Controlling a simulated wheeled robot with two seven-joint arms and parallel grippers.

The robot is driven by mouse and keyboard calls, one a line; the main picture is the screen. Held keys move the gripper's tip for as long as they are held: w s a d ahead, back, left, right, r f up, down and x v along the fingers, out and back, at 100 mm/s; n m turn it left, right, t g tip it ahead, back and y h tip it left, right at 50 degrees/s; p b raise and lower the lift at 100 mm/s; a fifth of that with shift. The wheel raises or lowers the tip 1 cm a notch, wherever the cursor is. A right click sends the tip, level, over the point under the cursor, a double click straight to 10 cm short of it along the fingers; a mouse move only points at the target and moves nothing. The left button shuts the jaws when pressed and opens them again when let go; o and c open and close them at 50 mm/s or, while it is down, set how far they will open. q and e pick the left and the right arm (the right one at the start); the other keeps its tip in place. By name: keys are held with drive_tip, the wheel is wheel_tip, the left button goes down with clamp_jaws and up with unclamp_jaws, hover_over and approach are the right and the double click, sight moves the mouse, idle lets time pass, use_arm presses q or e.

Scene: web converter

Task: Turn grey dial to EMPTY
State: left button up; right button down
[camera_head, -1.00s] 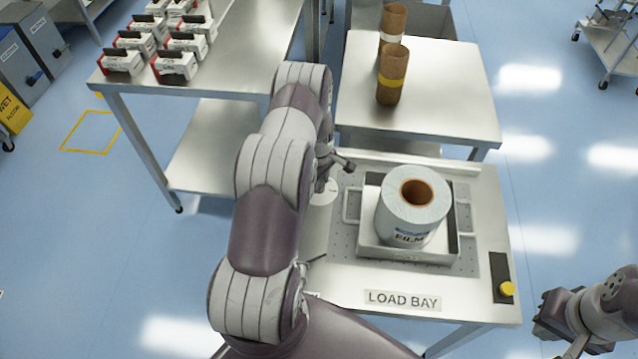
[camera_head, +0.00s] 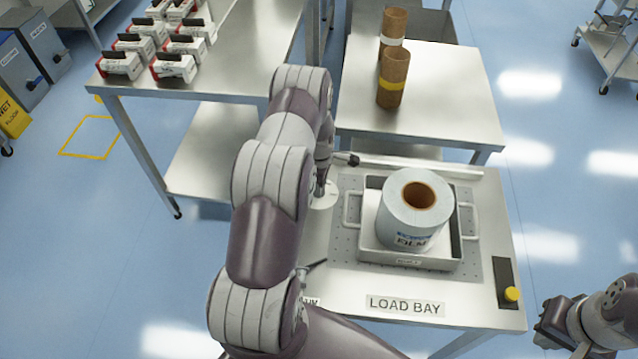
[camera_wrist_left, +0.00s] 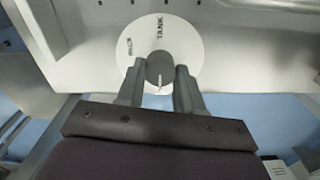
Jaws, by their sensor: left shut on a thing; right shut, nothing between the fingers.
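The grey dial (camera_wrist_left: 160,70) is a round knob on a white disc (camera_wrist_left: 188,45) in the left wrist view. The disc carries the word TANK and a smaller label that I cannot read. A white mark on the dial points down in that view, towards my palm. My left gripper (camera_wrist_left: 160,90) is shut on the dial, one finger on each side. In the head view, part of the white disc (camera_head: 328,197) shows, while my arm hides the dial and most of the left gripper. My right gripper (camera_head: 548,326) is shut and empty, off the table's right edge.
A film roll (camera_head: 413,228) stands in a metal tray (camera_head: 372,252) on the LOAD BAY table (camera_head: 345,283). A yellow button (camera_head: 512,294) is at the right edge. Two brown cores (camera_head: 391,78) stand on the table behind. Several boxes (camera_head: 173,66) are at the back left.

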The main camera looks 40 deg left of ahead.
use_arm(q)
drive_tip(key=shift+w, duration=0.1)
drive_tip(key=o, duration=1)
drive_tip(key=shift+r, duration=0.15)
wheel_tip(320, 180, up, 13)
drive_tip(key=shift+f+b, duration=0.2)
drive_tip(key=shift+b, duration=0.65)
